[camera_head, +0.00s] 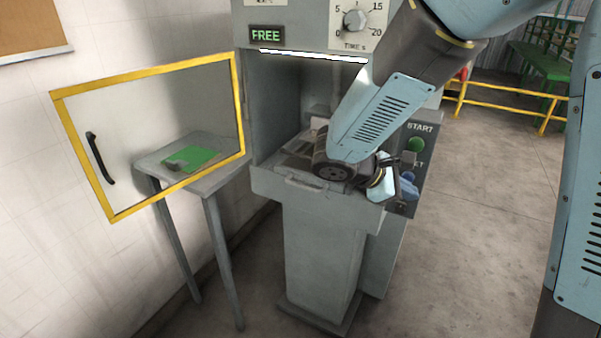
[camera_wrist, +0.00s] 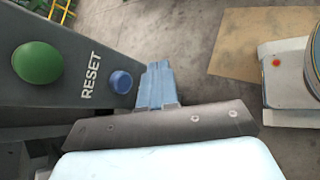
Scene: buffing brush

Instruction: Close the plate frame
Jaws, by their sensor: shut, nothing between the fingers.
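The grey machine (camera_head: 330,215) has an open work bay with a shallow tray and a bar handle (camera_head: 303,184) at its front edge. A flat plate-like part (camera_head: 297,160) shows in the bay, partly hidden behind my wrist. I cannot tell whether the plate frame is raised or down. My gripper (camera_head: 408,190) is at the machine's right front side, beside the control panel, apart from the bar handle. In the wrist view its blue fingers (camera_wrist: 157,88) are together and empty, close to the blue RESET button (camera_wrist: 121,82); I cannot tell whether they touch it.
A yellow-edged clear door (camera_head: 150,130) with a black handle stands open at left. Behind it is a small table (camera_head: 190,160) with a green sheet. The green START button (camera_head: 415,144) is on the right panel. Floor at right is clear up to yellow railings (camera_head: 500,105).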

